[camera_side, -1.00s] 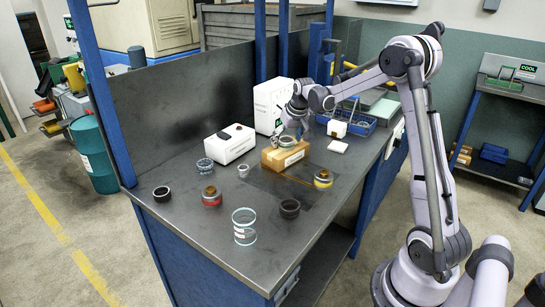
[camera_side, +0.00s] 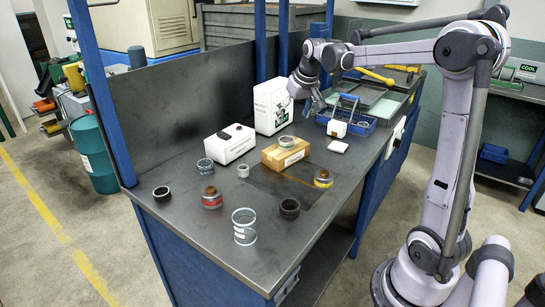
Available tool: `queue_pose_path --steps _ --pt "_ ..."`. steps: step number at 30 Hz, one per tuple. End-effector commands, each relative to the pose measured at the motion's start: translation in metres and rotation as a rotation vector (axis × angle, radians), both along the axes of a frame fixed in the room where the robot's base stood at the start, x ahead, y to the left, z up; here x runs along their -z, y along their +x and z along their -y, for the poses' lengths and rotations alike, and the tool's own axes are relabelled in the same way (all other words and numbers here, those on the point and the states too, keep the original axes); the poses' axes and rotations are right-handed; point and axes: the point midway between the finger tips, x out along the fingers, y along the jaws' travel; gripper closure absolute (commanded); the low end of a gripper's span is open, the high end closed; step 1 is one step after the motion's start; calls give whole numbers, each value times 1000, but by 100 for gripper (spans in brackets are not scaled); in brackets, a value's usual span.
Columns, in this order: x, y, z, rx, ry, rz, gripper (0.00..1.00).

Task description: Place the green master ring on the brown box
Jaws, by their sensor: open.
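The brown box (camera_side: 283,159) lies on the metal workbench, with a white label on its side. A grey-green ring (camera_side: 286,142), which looks like the green master ring, lies flat on top of the box. My gripper (camera_side: 314,106) is up and behind the box, to its right in the picture. It is open, empty and clear of the ring. The fingers are small in this view, and part of them is hard to make out.
Several other rings stand on the bench (camera_side: 190,240), among them a black ring (camera_side: 161,194), a red-banded one (camera_side: 212,199) and a clear-blue one (camera_side: 244,227). The front bench area is partly clear.

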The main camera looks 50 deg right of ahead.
Motion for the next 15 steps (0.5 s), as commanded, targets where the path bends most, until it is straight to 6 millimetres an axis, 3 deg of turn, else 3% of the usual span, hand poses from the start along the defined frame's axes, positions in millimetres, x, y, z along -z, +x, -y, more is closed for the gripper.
queue_pose_path --steps 8,15 --pt "-9 -38 -109 -157 -28 62 24" --pt "7 -92 -192 -304 -45 130 24"
